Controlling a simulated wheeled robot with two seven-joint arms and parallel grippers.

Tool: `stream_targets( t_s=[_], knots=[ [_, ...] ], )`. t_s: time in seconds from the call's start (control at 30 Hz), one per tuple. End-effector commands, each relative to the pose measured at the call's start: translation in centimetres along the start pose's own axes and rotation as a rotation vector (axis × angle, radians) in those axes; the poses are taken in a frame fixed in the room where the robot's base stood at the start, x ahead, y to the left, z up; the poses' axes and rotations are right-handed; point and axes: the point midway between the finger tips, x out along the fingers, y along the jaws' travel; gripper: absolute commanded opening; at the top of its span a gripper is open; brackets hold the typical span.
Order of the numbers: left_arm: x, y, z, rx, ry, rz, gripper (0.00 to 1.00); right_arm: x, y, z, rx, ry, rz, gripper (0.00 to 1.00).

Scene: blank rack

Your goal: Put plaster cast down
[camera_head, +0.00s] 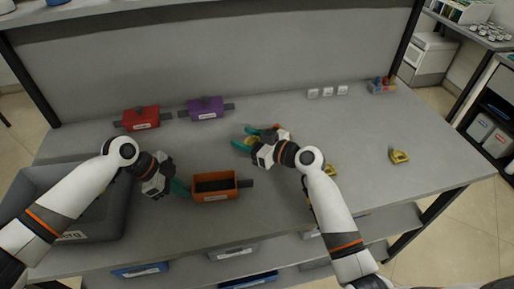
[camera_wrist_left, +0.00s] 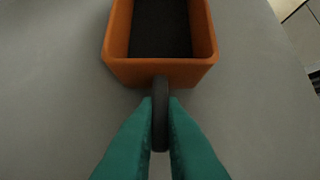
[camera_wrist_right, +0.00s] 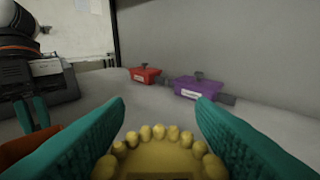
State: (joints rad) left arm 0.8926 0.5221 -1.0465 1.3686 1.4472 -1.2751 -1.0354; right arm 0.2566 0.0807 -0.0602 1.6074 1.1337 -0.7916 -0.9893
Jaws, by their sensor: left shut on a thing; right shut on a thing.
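A yellow plaster cast with a row of teeth shows in the right wrist view (camera_wrist_right: 165,158), between the teal fingers of my right gripper (camera_head: 245,142). The gripper is shut on it over the middle of the table; whether the cast touches the table cannot be told. An open orange box (camera_head: 217,196) with a dark inside sits to the left and nearer. My left gripper (camera_head: 181,187) is shut on the box's dark left handle, which also shows in the left wrist view (camera_wrist_left: 160,112). Two other yellow casts lie at the right, one farther out (camera_head: 398,156) and one (camera_head: 330,170) partly behind my right arm.
A red box (camera_head: 141,119) and a purple box (camera_head: 205,109), both lidded, stand at the back left. A grey bin (camera_head: 105,225) is at the left. Small white blocks (camera_head: 328,92) and a little container (camera_head: 382,86) stand at the back. The table's right side is mostly free.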

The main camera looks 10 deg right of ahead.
Motion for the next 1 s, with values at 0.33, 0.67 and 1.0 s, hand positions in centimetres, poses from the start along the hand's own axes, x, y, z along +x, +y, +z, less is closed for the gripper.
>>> stream_targets(
  t_s=[0.33, 0.67, 1.0],
  knots=[
    [0.0, 0.0, -0.1, -0.001, 0.001, 0.0, 0.0, 1.2, -0.9, -2.3, 0.003, 0.003, 0.042, 0.27],
    [0.0, 0.0, -0.1, -0.001, 0.001, 0.0, 0.0, 1.8, -0.9, -6.2, 0.0, 0.002, 0.04, 0.27],
    [0.0, 0.0, -0.1, -0.001, 0.001, 0.0, 0.0, 2.2, -0.9, -8.5, -0.005, -0.001, 0.04, 0.27]
  ],
)
